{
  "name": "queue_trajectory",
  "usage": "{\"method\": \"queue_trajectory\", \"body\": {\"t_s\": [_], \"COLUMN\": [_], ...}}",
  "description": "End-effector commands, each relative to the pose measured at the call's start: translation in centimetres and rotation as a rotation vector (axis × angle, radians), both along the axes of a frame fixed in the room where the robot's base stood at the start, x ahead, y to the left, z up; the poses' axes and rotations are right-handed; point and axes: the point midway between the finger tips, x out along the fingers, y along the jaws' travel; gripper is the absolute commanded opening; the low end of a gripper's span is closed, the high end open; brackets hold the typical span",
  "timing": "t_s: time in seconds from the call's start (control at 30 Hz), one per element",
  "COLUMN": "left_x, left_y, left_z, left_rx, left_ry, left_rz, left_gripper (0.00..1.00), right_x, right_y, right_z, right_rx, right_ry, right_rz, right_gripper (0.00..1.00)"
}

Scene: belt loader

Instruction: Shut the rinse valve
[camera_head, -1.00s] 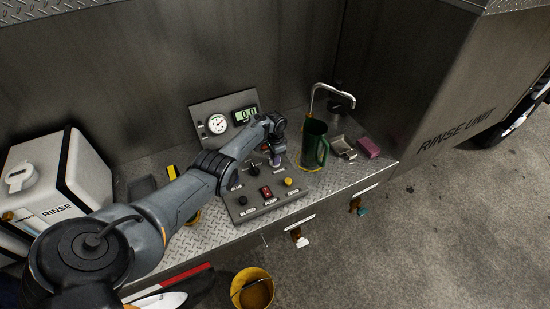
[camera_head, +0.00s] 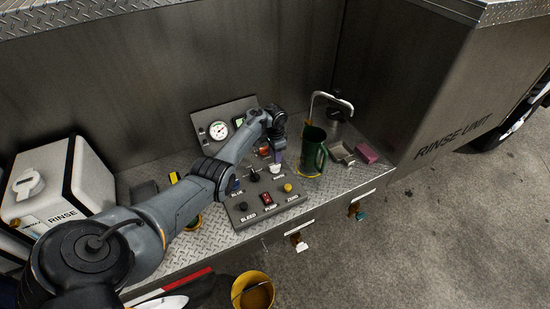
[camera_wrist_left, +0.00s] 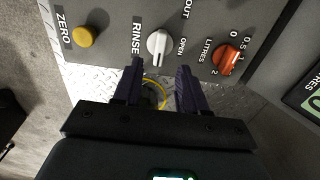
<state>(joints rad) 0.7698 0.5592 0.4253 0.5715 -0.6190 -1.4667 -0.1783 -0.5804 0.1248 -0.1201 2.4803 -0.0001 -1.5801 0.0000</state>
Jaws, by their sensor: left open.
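The rinse valve is a white knob (camera_wrist_left: 158,42) on the grey control panel, between the words RINSE and OPEN in the left wrist view. In the head view the white knob (camera_head: 275,169) shows just below my left gripper (camera_head: 276,157). In the left wrist view my left gripper (camera_wrist_left: 160,72) is open, its two dark fingers apart and empty, with the knob just beyond the fingertips. I cannot tell how high the fingers are above the panel. My right gripper is not in view.
An orange litres knob (camera_wrist_left: 228,59) and a yellow ZERO button (camera_wrist_left: 84,37) flank the valve. A green jug (camera_head: 313,150) stands right of the panel under a bent spout (camera_head: 333,95). A white rinse tank (camera_head: 88,187) stands left. A yellow bucket (camera_head: 253,292) is below the ledge.

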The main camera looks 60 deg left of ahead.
Motion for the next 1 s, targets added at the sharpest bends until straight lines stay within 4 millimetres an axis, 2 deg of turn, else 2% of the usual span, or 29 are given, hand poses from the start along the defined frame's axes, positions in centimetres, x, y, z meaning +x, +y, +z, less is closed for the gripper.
{"method": "queue_trajectory", "body": {"t_s": [0.1,0.3,1.0], "left_x": [0.0,0.0,-0.4], "left_y": [0.0,0.0,-0.1], "left_z": [2.0,3.8,4.0], "left_rx": [0.001,0.0,0.032], "left_ry": [-0.001,-0.001,0.01], "left_rz": [-0.001,-0.002,0.0], "left_gripper": [0.41,0.41,0.41], "right_x": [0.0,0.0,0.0], "right_y": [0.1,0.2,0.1], "right_z": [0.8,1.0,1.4], "right_rx": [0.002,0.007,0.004], "right_ry": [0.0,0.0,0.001], "right_rz": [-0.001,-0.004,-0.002], "right_gripper": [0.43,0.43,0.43]}}
